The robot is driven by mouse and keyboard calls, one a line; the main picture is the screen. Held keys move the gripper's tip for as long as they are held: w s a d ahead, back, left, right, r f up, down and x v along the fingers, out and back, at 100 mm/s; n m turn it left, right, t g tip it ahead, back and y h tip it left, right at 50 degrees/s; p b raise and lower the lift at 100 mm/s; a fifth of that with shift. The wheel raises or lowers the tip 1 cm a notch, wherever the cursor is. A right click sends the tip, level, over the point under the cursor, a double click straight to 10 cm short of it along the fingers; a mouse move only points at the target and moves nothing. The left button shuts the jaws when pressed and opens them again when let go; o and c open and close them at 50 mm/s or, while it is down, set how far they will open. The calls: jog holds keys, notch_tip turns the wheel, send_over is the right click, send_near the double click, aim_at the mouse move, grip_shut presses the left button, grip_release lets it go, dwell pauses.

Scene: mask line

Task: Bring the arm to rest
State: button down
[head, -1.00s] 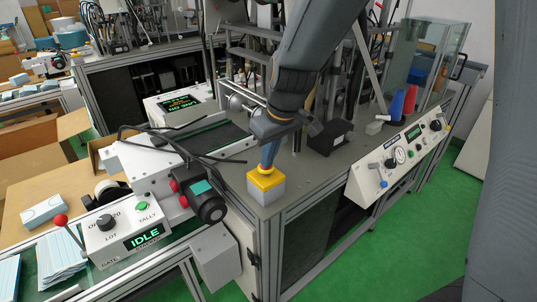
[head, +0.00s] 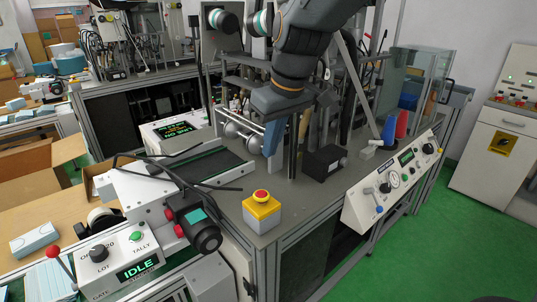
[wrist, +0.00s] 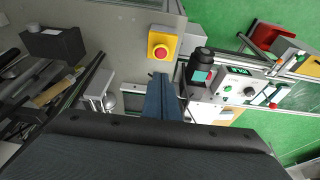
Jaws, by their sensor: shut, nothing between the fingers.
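My gripper (head: 275,138) hangs from the dark grey arm above the machine table, behind the yellow box with a red button. In the wrist view my gripper (wrist: 160,80) shows as blue fingers, shut with nothing between them. The yellow box on a grey base (head: 262,212) stands at the table's front corner, its red mushroom button (head: 261,195) uncovered. The button also shows in the wrist view (wrist: 161,52), just beyond the fingertips and apart from them.
A control panel with a gauge (head: 395,180) slopes at the front right. A black box (head: 324,162) and a red cone (head: 401,124) stand on the table. At the left are a conveyor unit and a box reading IDLE (head: 137,269). Green floor (head: 430,245) is free at the right.

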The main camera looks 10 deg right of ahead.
dwell(0.3)
jog(key=s+d+f+m+g+h, duration=0.1)
jog(key=s+d+f+m, duration=0.5)
jog(key=s+d+f, duration=0.6)
notch_tip(320, 180, down, 4)
jog(key=shift+d+r+m+g+h, duration=0.15)
jog(key=shift+d+m+g+h, duration=0.25)
jog(key=shift+d+h, duration=0.1)
jog(key=shift+a, duration=0.1)
dwell(0.7)
